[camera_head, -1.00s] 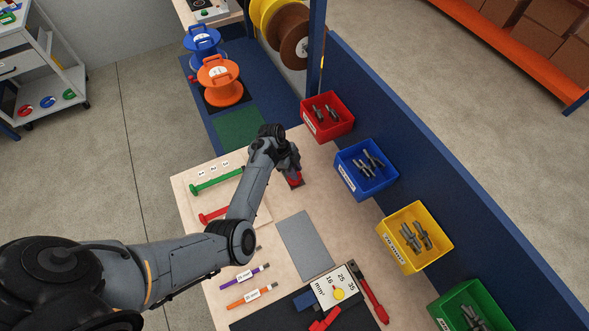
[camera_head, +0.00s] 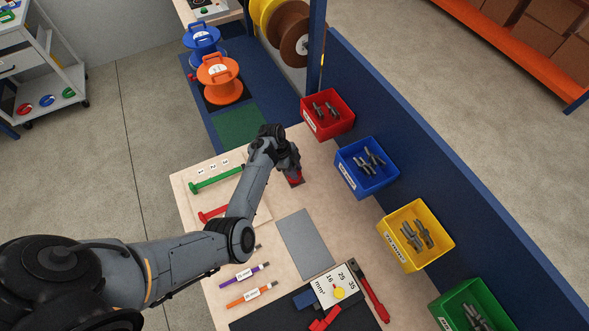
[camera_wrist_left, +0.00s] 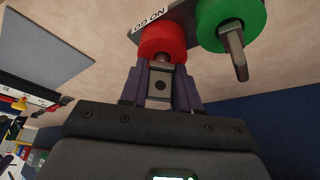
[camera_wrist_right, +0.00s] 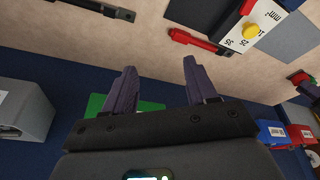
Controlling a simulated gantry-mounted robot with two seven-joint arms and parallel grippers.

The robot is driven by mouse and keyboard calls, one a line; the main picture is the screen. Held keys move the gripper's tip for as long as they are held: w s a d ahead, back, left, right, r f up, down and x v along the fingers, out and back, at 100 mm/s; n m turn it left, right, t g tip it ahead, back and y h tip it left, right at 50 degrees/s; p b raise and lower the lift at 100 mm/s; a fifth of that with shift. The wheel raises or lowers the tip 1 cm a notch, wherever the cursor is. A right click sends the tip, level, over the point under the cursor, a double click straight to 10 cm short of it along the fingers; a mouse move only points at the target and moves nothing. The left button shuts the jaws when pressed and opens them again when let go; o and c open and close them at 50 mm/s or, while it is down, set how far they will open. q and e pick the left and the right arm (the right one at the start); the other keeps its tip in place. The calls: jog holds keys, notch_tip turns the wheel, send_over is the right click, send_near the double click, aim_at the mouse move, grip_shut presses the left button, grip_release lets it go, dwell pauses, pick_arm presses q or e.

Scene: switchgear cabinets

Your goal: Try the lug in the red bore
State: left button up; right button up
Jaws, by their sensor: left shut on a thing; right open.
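My left gripper (camera_wrist_left: 161,92) is shut on a grey metal lug (camera_wrist_left: 159,84), whose flat end with a hole shows between the fingers. The lug's barrel end meets the red ring (camera_wrist_left: 162,38), marked NO GO beside it. I cannot tell how far it is inside the bore. A green ring (camera_wrist_left: 236,13) sits next to the red one, with a grey metal piece (camera_wrist_left: 235,55) sticking out of it. In the head view the left gripper (camera_head: 292,168) is over the red part (camera_head: 295,179), partly hiding it. My right gripper (camera_wrist_right: 160,85) is open and empty.
Red (camera_head: 327,116), blue (camera_head: 367,167), yellow (camera_head: 415,236) and green (camera_head: 468,308) bins of lugs line the bench's right side. A grey mat (camera_head: 305,245), a mm² dial card (camera_head: 337,286), a red-handled tool (camera_head: 369,292) and marked cables (camera_head: 245,273) lie nearer.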

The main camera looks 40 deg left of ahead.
pick_arm(q)
jog(key=o, duration=1.1)
jog(key=shift+r, duration=0.1)
jog(key=shift+v, duration=5.3)
